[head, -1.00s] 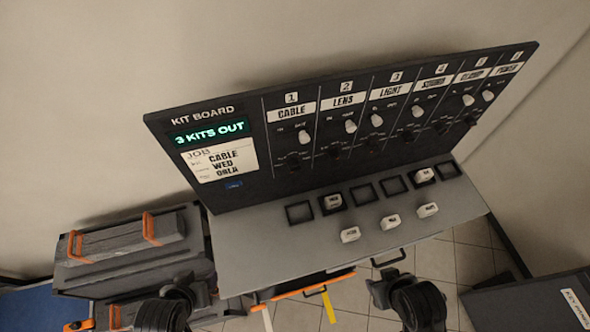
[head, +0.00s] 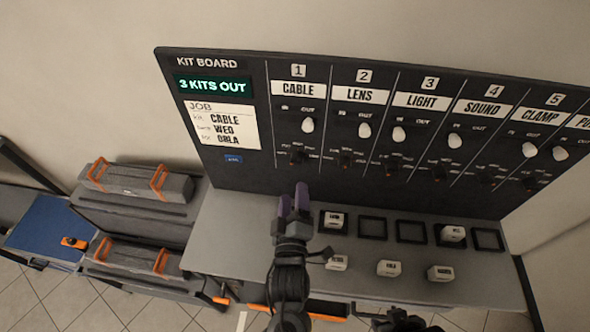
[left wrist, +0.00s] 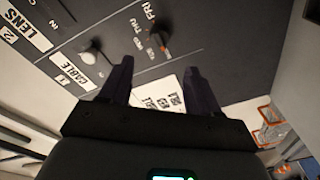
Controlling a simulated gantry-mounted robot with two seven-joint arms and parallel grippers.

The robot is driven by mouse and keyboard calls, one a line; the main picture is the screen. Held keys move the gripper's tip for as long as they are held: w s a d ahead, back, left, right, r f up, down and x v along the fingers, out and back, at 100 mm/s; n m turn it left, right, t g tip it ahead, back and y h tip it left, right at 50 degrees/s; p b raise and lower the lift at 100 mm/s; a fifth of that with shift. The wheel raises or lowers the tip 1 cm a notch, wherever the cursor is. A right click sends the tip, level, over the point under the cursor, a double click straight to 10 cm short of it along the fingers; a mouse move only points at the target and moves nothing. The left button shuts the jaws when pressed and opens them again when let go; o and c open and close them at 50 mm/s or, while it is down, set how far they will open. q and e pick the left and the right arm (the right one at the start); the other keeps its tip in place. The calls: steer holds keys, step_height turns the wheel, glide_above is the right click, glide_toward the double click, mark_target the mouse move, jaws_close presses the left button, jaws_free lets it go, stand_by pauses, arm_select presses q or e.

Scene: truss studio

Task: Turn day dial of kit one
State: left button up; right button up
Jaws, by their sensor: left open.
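The black kit board stands upright with numbered columns. The column marked 1 CABLE (head: 298,89) has a white knob (head: 307,125) at the OUT side and, below it, the small dark day dial (head: 298,155) with an orange mark. In the left wrist view the day dial (left wrist: 159,40) shows larger beside the day words, FRI and THU among them; its exact setting is hard to read. My left gripper (head: 293,196) is open and empty, its purple fingers pointing at the board just below the dial, apart from it. My right gripper shows only as a dark part (head: 400,320) at the bottom edge.
The job card (head: 221,126) reads CABLE, WED, and a name like ORLA. The display (head: 212,86) reads 3 KITS OUT. The grey shelf (head: 235,235) holds slots and several white tags (head: 389,268). Grey cases with orange handles (head: 135,182) stand at left.

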mark_target(296, 164)
arm_select(q)
steer(key=w, duration=0.2)
steer(key=w+p, duration=0.1)
steer(key=w, duration=0.5)
steer(key=shift+w+d+r, duration=0.15)
steer(key=shift+w+d, duration=0.1)
steer(key=shift+d, duration=0.05)
steer(key=shift+w+p, duration=0.35)
steer(key=shift+w, duration=0.5)
arm_select(e)
steer(key=shift+d+r, duration=0.2)
steer(key=shift+r, duration=0.3)
steer(key=shift+d+r, duration=0.2)
steer(key=shift+r, duration=0.3)
arm_select(q)
steer(key=shift+c, duration=0.3)
steer(key=c, duration=1)
arm_select(e)
steer(key=shift+a, duration=0.1)
